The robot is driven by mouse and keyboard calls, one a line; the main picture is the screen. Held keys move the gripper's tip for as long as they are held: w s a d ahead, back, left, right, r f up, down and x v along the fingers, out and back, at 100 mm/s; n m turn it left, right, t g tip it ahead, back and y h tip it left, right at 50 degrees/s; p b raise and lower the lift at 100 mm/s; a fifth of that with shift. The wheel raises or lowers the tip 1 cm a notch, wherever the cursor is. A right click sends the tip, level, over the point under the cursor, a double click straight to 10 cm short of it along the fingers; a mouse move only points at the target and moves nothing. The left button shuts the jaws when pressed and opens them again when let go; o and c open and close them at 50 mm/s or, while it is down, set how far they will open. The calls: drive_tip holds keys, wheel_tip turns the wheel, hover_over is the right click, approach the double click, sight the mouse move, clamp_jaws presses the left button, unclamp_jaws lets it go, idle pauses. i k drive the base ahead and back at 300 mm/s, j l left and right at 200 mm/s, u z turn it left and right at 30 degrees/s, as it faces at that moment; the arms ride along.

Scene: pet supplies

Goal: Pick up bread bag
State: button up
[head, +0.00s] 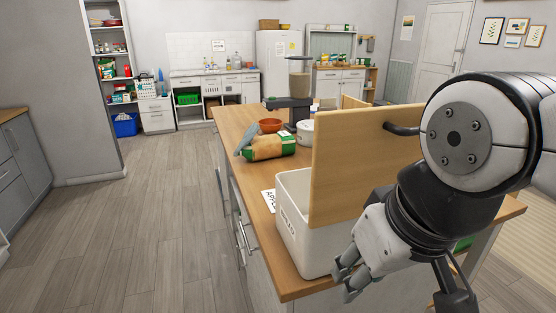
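A brown bag with green and white ends (268,148), the only bag I see that could be the bread bag, lies on its side on the wooden island top (230,124). Its print is too small to read. A grey-blue item (245,138) lies against its left end. My gripper (346,278) is at the lower middle, in front of the white bin and well apart from the bag. Its fingers are spread with a gap between them, and nothing shows between them.
A white bin (296,238) and an upright wooden panel with a dark handle (350,165) stand between my arm and the bag. A terracotta bowl (270,126), a grinder-like machine (299,85) and a white pot (305,132) stand behind the bag. The floor at left is clear.

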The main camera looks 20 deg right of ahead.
sight(283, 144)
drive_tip(key=i+j+u, duration=0.5)
drive_tip(key=j, duration=0.25)
drive_tip(key=i+j+u, duration=0.45)
drive_tip(key=i+j+z, duration=0.15)
drive_tip(key=i, duration=0.3)
drive_tip(key=i+j+z, duration=0.15)
drive_tip(key=i+j, duration=0.25)
drive_tip(key=i+z, duration=0.35)
drive_tip(key=i, duration=0.45)
drive_tip(key=i+j+z, duration=0.1)
drive_tip(key=i+z, duration=0.2)
drive_tip(key=i, duration=0.5)
drive_tip(key=i+j+z, duration=0.1)
drive_tip(key=i+z, duration=0.3)
drive_tip(key=i+j+z, duration=0.15)
drive_tip(key=i+z, duration=0.25)
drive_tip(key=i+j+z, duration=0.15)
drive_tip(key=j+z, duration=0.15)
drive_tip(key=z, duration=0.15)
drive_tip(key=i+j+z, duration=0.25)
drive_tip(key=z, duration=0.15)
drive_tip(key=i+j+z, duration=0.15)
drive_tip(key=j+z, duration=0.15)
drive_tip(key=i+j+z, duration=0.25)
drive_tip(key=j, duration=0.15)
drive_tip(key=j+z, duration=0.3)
drive_tip(key=j, duration=0.1)
